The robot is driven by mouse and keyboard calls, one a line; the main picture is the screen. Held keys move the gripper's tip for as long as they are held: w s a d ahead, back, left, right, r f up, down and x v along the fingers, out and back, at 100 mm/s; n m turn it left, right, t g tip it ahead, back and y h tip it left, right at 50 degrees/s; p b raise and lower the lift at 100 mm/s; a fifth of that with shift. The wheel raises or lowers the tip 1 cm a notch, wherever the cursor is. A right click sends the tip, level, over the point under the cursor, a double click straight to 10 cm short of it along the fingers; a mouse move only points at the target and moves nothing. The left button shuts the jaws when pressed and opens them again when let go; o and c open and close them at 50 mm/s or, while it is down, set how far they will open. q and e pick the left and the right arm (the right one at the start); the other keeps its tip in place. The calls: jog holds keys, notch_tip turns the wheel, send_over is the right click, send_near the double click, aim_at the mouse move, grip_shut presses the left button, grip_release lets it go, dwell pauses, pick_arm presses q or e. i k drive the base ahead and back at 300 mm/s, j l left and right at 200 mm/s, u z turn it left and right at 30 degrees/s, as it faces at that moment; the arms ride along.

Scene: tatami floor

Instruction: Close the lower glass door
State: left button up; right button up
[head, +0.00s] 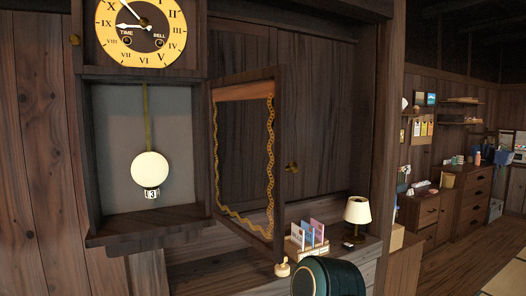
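The wall clock has a round yellow dial (141,29) at the top. Below it is an open case (112,137) with a white round pendulum (150,168) hanging inside. The lower glass door (279,160) has a dark wooden frame and patterned yellow trim along its pane. It stands swung open to the right of the case, hinged on the side next to the opening. The wall shows through the pane. Neither of my grippers is in view.
A shelf below the door carries upright cards in a holder (308,235) and a small lamp (357,212). A dark wooden post (386,110) stands right of the clock. Cabinets (470,200) line the far right, with open floor before them.

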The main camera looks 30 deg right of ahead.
aim_at(275, 87)
jog(key=k+l, duration=0.1)
jog(key=l, duration=0.4)
jog(key=l+u, duration=0.1)
jog(key=l, duration=0.35)
jog(key=i+l+u, duration=0.25)
jog(key=l, duration=0.2)
jog(key=l+u, duration=0.25)
jog(key=l, duration=0.2)
jog(key=i+l+u, duration=0.25)
jog(key=l+u, duration=0.2)
jog(key=l, duration=0.15)
